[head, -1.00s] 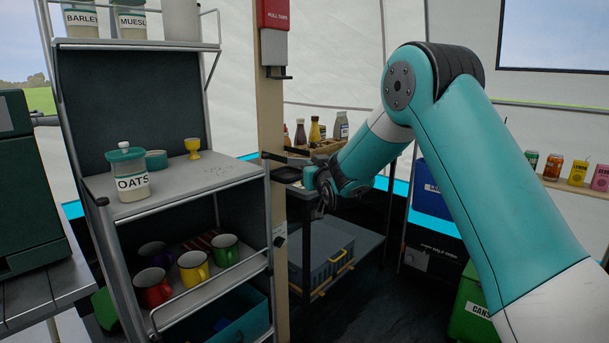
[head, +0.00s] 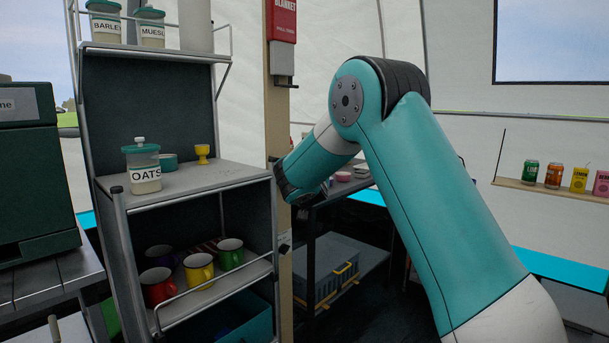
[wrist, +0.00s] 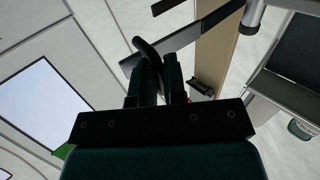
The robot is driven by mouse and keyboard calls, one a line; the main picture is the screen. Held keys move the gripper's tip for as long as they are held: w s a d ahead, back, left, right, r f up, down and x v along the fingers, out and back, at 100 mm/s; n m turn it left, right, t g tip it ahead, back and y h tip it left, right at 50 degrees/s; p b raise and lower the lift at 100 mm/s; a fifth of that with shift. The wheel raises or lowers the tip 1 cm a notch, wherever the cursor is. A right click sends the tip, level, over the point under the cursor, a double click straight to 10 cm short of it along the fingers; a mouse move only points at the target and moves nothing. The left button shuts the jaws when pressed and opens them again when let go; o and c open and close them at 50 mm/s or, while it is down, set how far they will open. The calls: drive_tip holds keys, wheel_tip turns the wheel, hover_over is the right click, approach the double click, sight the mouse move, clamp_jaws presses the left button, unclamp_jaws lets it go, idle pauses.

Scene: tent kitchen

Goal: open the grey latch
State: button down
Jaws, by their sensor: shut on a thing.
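In the wrist view a flat grey bar (wrist: 185,38), which looks like the grey latch, crosses slantwise at the fingertips, with a dark curved loop (wrist: 144,45) by the left finger. My gripper (wrist: 163,62) has its dark fingers close together there and is shut on part of this piece; the exact contact is partly hidden. In the head view my dark wrist (head: 287,186) is beside the wooden post, right of the shelf unit's top edge. My fingertips and most of the latch are hidden there.
The shelf unit (head: 240,172) holds an oats jar (head: 145,168), a yellow egg cup (head: 202,153) and several mugs. The wooden post (head: 278,107) carries a red blanket box (head: 281,20). A dark table with bowls (head: 342,176) and a grey crate (head: 325,268) is behind my arm.

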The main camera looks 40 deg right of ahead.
drive_tip(key=shift+w+a+r, duration=0.15)
drive_tip(key=shift+w+r, duration=0.05)
drive_tip(key=shift+r, duration=0.15)
drive_tip(key=c, duration=1.2)
unclamp_jaws()
drive_tip(key=shift+w+f, duration=0.1)
drive_tip(key=b+v, duration=0.3)
drive_tip(key=v, duration=1.4)
drive_tip(key=shift+s+f, duration=0.2)
drive_tip(key=shift+s, duration=0.05)
